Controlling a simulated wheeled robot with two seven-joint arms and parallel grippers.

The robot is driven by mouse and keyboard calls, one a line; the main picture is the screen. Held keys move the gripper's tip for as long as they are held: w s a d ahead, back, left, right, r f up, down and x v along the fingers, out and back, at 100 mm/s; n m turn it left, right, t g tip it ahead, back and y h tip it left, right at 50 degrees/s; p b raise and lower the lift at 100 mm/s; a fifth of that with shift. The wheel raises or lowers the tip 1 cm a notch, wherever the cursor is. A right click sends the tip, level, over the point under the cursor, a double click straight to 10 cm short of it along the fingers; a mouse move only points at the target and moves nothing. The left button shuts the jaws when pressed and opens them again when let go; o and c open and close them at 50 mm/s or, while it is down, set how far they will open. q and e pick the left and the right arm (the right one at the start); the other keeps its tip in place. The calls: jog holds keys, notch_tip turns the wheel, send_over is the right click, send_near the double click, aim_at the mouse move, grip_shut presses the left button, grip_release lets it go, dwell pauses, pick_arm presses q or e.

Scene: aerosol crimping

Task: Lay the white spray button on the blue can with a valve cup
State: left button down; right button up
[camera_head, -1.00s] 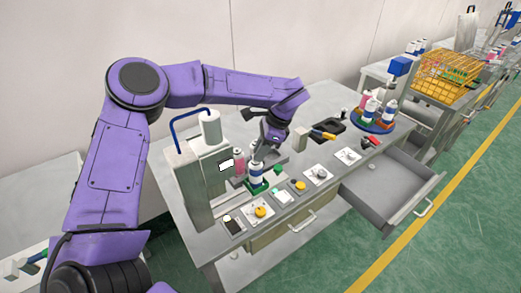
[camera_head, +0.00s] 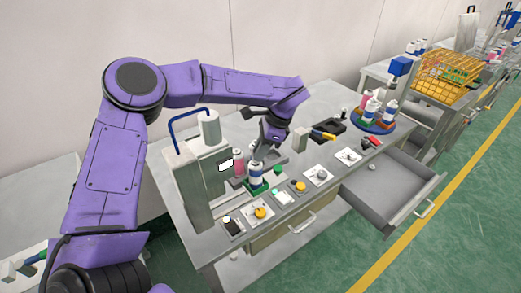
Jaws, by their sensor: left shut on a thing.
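A blue and white can (camera_head: 256,176) stands upright in a green holder at the front of the crimping station. A pink can (camera_head: 239,164) stands just left of it. My left gripper (camera_head: 258,157) points down at the top of the blue can. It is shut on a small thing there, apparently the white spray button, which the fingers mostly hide. I cannot tell whether the button touches the can, and the valve cup is too small to make out. My right gripper is not in view.
The crimping machine (camera_head: 205,180) with a blue hose stands left of the can. Knobs and switches line the table's front edge. A round blue tray (camera_head: 371,128) with several cans stands at the back right. A drawer (camera_head: 390,190) is pulled out at the right.

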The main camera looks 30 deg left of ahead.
pick_arm(q)
jog(key=shift+f+b, duration=0.25)
jog(key=shift+b, duration=0.6)
dwell(0.5)
dwell(0.3)
jog(key=c, duration=1)
grip_release()
jog(key=shift+o, duration=0.2)
jog(key=shift+r, duration=0.1)
notch_tip(320, 180, up, 12)
jog(key=p, duration=0.5)
